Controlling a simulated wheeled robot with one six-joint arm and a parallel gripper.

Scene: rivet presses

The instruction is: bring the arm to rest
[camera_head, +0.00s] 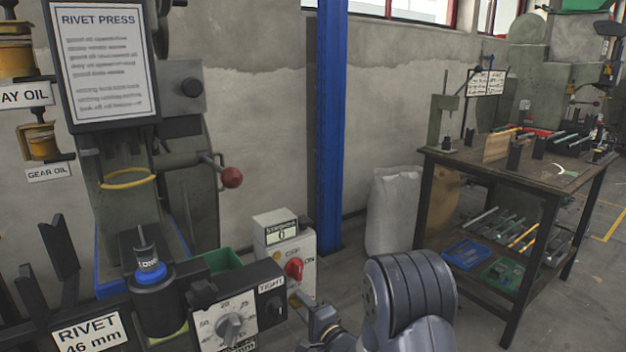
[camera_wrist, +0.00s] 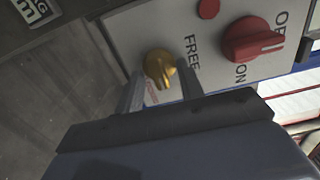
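My arm (camera_head: 405,290) reaches in from the bottom of the head view, beside the rivet press's control box. In the wrist view the two fingers of my gripper (camera_wrist: 160,82) are apart and point at a small gold knob (camera_wrist: 160,66) on a light grey panel (camera_wrist: 195,50). The knob shows between the fingertips, with a gap on each side. I cannot tell how deep the tips are around it. No held object shows.
A red rotary switch (camera_wrist: 252,40) marked ON sits beside the gold knob, and in the head view (camera_head: 294,269). A dial box (camera_head: 235,322), the press's red-ball lever (camera_head: 231,177) and a blue post (camera_head: 329,120) stand nearby. A workbench (camera_head: 440,162) with tools is at the right.

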